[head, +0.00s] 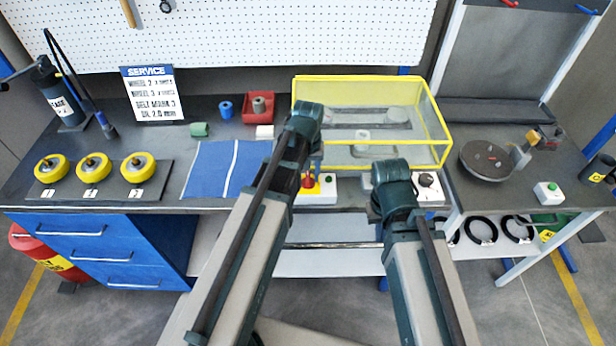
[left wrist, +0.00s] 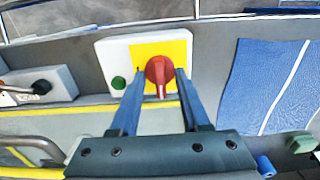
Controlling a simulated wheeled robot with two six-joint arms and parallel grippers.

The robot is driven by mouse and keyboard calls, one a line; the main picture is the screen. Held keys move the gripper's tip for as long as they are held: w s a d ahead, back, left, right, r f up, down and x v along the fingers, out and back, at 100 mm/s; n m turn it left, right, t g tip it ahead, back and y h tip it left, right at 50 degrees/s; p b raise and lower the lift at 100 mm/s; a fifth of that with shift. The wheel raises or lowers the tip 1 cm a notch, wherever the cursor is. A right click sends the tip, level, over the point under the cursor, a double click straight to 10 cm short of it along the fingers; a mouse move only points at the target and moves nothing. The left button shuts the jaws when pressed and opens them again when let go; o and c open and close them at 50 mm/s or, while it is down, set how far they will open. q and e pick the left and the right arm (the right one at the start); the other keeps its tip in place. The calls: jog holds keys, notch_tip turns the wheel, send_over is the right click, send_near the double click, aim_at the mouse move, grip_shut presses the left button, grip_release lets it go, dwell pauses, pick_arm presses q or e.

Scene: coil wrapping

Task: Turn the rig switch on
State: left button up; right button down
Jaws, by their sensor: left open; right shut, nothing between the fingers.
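The rig switch is a red rotary knob (left wrist: 159,70) on a yellow plate (left wrist: 178,48), set on a white box (left wrist: 118,50) with a green button (left wrist: 118,83). A white mark on the knob points to the bottom of the left wrist view. In the head view the red knob (head: 308,182) sits at the bench's front edge. My left gripper (left wrist: 160,76) is open, its blue fingers on either side of the knob; contact is not clear. It also shows in the head view (head: 315,164), above the switch. My right gripper is hidden behind its own arm.
A yellow-framed clear enclosure (head: 445,140) stands behind the switch. A blue mat (head: 205,172) lies to its left. A box with a black knob (head: 428,181) is to its right. Yellow wheels (head: 138,168) stand at the left, a round turntable (head: 487,160) at the right.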

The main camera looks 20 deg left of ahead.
pick_arm(q)
jog(key=shift+c, duration=0.3)
grip_shut()
